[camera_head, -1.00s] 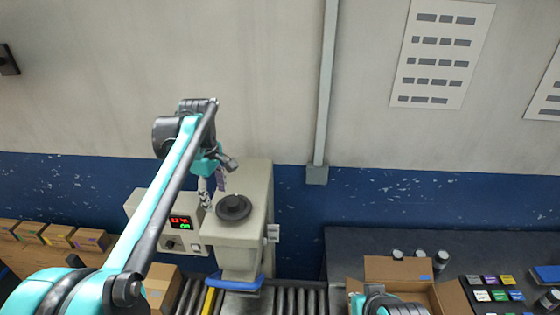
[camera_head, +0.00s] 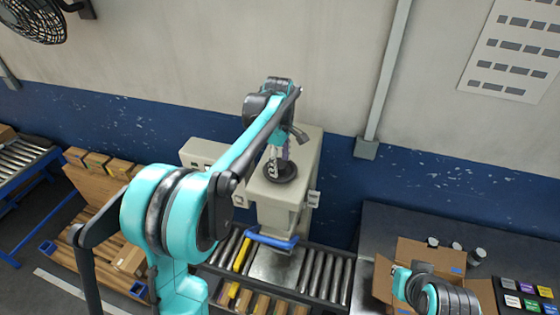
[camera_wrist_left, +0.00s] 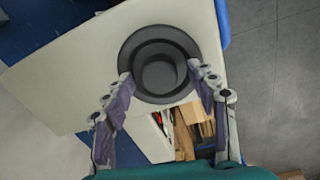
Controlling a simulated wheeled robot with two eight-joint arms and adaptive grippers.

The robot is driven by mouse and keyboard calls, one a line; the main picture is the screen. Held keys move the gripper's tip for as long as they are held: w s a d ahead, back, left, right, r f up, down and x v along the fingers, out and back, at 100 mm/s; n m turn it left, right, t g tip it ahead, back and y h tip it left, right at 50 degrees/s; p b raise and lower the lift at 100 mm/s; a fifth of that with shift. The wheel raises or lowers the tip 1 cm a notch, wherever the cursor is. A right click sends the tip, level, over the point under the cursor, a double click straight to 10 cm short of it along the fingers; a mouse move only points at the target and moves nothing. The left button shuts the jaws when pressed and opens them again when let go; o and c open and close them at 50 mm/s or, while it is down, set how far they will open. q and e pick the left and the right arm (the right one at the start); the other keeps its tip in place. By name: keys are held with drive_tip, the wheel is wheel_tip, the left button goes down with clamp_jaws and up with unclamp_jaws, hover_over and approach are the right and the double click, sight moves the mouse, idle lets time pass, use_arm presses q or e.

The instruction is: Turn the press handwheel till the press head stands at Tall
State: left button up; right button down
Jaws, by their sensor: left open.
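The press handwheel (camera_head: 281,172) is a dark round disc with a raised hub, on top of the cream press (camera_head: 304,160). In the left wrist view the handwheel (camera_wrist_left: 160,42) fills the space between and beyond my fingertips. My left gripper (camera_head: 276,158) is open over it, with one finger (camera_wrist_left: 125,85) and the other (camera_wrist_left: 196,72) on either side of the hub; I cannot tell whether they touch. The blue-edged press head (camera_head: 272,240) is low over the conveyor. A small white label (camera_head: 313,198) on the press side is too small to read.
A roller conveyor (camera_head: 322,275) runs below the press. An open cardboard box (camera_head: 410,252) and several jars stand on the dark bench (camera_head: 385,215) at right, near my right arm. Boxes lie at left. A wall fan (camera_head: 35,15) is top left.

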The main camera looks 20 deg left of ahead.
use_arm(q)
drive_tip(key=c, duration=1.2)
drive_tip(key=shift+o, duration=0.2)
